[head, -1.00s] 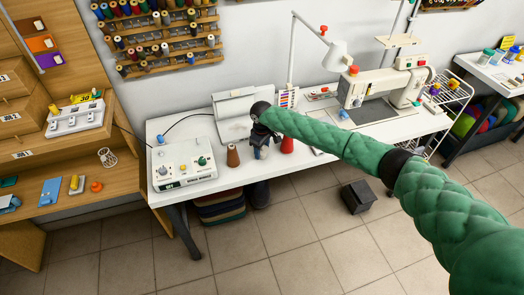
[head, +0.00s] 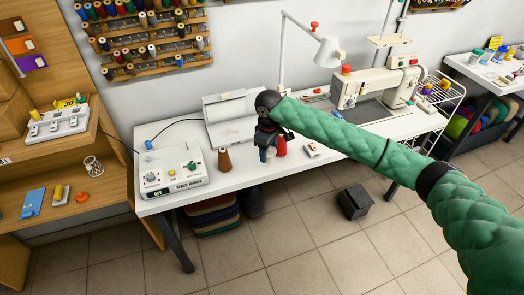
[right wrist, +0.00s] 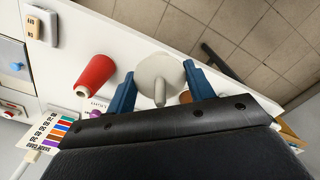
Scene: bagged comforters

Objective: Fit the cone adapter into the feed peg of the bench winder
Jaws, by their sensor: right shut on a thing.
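The white bench winder (head: 173,177), labelled on its front, stands on the white table in the head view with knobs on top. I cannot pick out its feed peg for certain. My right gripper (head: 266,149) is over the table to the right of the winder, between a brown cone and a red cone. In the right wrist view the right gripper (right wrist: 160,88) has its blue fingers on either side of a pale grey cone adapter (right wrist: 158,72) and is shut on it. The arm hides the adapter in the head view. My left gripper is not in view.
A brown thread cone (head: 224,160) stands between the winder and my gripper. A red cone (head: 280,147) stands just right of the gripper. A sewing machine (head: 375,88) and lamp (head: 330,50) stand behind my arm.

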